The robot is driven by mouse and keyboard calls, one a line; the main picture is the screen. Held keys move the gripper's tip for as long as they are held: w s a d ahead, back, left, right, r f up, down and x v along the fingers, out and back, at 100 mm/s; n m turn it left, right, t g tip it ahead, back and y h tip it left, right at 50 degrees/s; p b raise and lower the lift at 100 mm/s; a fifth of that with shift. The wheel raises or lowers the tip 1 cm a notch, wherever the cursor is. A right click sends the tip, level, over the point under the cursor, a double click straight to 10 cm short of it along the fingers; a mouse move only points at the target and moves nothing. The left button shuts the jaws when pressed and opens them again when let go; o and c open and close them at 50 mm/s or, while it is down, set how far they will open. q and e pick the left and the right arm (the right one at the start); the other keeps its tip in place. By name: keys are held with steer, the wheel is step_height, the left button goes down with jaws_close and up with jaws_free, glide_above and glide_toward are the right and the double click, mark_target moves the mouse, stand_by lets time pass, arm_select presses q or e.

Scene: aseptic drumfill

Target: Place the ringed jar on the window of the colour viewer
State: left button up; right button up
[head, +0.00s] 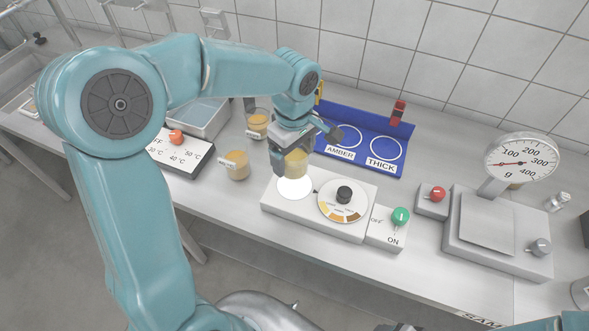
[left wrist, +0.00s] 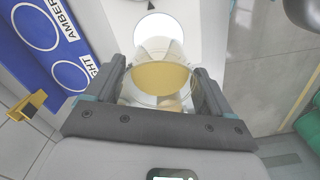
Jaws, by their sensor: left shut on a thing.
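My left gripper (head: 290,160) is shut on a clear jar (head: 296,163) with amber contents. The jar also shows between the fingers in the left wrist view (left wrist: 160,78); I cannot make out a ring on it. The colour viewer (head: 275,207) is a pale box with a dial (head: 344,200) and black knob. Its round window (head: 294,188) glows white, and also shows in the left wrist view (left wrist: 158,28). The jar is at the window's far edge in the head view and covers part of it. I cannot tell whether it touches. A dark part at the bottom edge may be my right gripper (head: 400,327).
Two other amber jars stand left of the viewer, one nearer (head: 237,166) and one farther (head: 258,123). A blue tray (head: 363,132) with AMBER and THICK circles lies behind. A green-knobbed switch (head: 388,228) adjoins the viewer; a scale (head: 497,230) stands right.

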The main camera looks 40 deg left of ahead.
mark_target(295, 171)
arm_select(q)
step_height(295, 171, down, 2)
steer(key=shift+w+d+f, duration=0.1)
step_height(295, 171, down, 3)
steer(key=shift+f, duration=0.65)
steer(key=shift+f, duration=0.2)
steer(key=o, duration=1.1)
step_height(295, 171, up, 12)
steer(key=shift+r, duration=0.25)
